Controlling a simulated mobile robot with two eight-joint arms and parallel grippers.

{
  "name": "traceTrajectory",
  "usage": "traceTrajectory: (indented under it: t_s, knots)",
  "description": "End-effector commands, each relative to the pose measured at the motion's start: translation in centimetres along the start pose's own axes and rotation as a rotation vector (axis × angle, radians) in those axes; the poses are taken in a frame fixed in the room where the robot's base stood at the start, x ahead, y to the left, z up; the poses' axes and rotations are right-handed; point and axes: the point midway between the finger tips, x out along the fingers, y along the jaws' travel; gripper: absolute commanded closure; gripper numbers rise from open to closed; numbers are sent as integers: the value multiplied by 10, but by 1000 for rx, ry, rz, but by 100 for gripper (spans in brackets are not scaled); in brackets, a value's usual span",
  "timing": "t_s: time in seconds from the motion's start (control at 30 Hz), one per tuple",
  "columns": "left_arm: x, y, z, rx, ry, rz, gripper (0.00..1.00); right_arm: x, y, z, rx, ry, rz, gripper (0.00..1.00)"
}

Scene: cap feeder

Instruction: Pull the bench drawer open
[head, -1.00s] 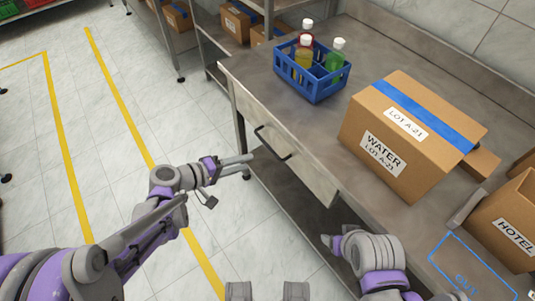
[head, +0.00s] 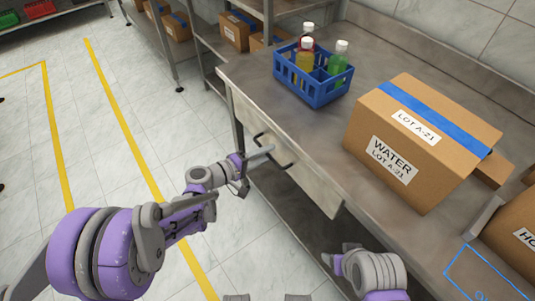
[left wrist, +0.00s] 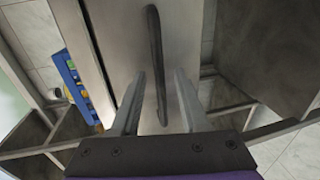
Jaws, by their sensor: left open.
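The bench drawer (head: 310,183) has a pale metal front under the bench top, and it looks flush with the bench. Its dark bar handle (head: 288,163) is partly hidden by my left gripper (head: 262,154), which is at the drawer front. In the left wrist view the handle (left wrist: 155,50) runs lengthwise, with its near end between the two open fingers of my left gripper (left wrist: 158,100). Gaps show on both sides of the handle. My right gripper (head: 340,257) is low beside the bench's front edge; its jaws are not clear.
On the bench top (head: 330,125) stand a blue crate (head: 312,90) with several bottles and a WATER carton (head: 405,150). Another carton (head: 520,235) sits at the right edge. A lower shelf (head: 300,220) lies beneath the drawer.

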Motion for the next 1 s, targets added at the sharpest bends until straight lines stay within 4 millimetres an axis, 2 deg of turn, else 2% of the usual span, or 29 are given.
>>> traceTrajectory:
  t_s: [0.1,0.37,0.6,0.63,1.0]
  knots:
    - [6,0,0,0,0,0,55,1,0,0,0,0,0,31]
    - [7,0,0,0,1,0,55,1,0,0,0,0,0,31]
    - [7,0,0,0,0,0,97,1,0,0,0,0,0,31]
    - [7,0,0,0,0,0,100,1,0,0,0,0,0,31]
    - [7,0,0,0,0,0,100,1,0,0,0,0,0,31]
